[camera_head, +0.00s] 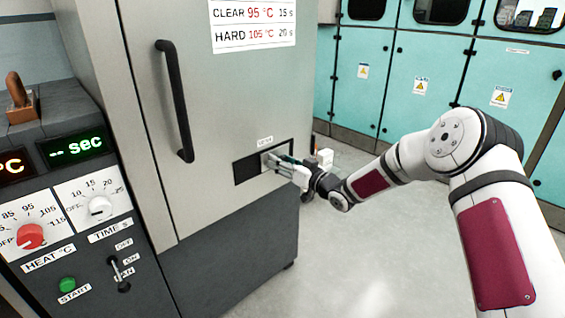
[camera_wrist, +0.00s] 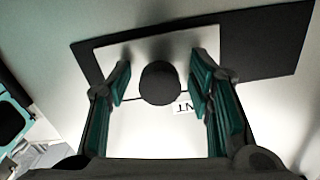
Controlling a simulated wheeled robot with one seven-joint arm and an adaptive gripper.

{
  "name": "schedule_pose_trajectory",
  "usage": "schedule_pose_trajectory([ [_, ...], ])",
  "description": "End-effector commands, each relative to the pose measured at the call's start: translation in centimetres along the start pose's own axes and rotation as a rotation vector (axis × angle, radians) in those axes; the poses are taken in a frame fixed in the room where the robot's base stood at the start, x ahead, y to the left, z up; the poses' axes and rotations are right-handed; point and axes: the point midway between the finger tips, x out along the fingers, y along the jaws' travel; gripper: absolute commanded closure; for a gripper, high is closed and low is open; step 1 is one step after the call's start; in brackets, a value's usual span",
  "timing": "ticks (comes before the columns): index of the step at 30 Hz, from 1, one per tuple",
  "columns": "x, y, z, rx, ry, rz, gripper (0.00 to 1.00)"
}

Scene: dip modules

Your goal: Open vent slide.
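The vent slide is a light plate (camera_wrist: 205,42) with a dark round knob (camera_wrist: 160,83), set in a black recess (camera_head: 246,170) on the front of the grey machine. In the head view the plate covers the right part of the recess, and the left part shows bare black. My gripper (camera_head: 276,160) is at the slide, partly hiding it. In the wrist view my gripper's fingers (camera_wrist: 160,92) stand open on either side of the knob, with gaps visible between them and it. A vent label (camera_head: 265,141) sits above the recess.
The machine door (camera_head: 215,90) has a long black handle (camera_head: 176,100) left of the vent. A control panel with a red heat dial (camera_head: 30,236) and a time dial (camera_head: 98,207) is at far left. Teal cabinets (camera_head: 420,70) stand behind. The floor (camera_head: 370,250) beside the machine is clear.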

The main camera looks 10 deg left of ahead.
Motion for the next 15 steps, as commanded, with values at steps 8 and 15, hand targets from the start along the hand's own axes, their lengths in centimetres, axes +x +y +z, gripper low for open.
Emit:
schedule_pose_trajectory([
  [8, 0.0, 0.0, 0.0, -0.001, 0.0, -0.001, 1.0],
  [15, 0.0, 1.2, -0.2, -0.003, 0.003, 0.0, 1.0],
])
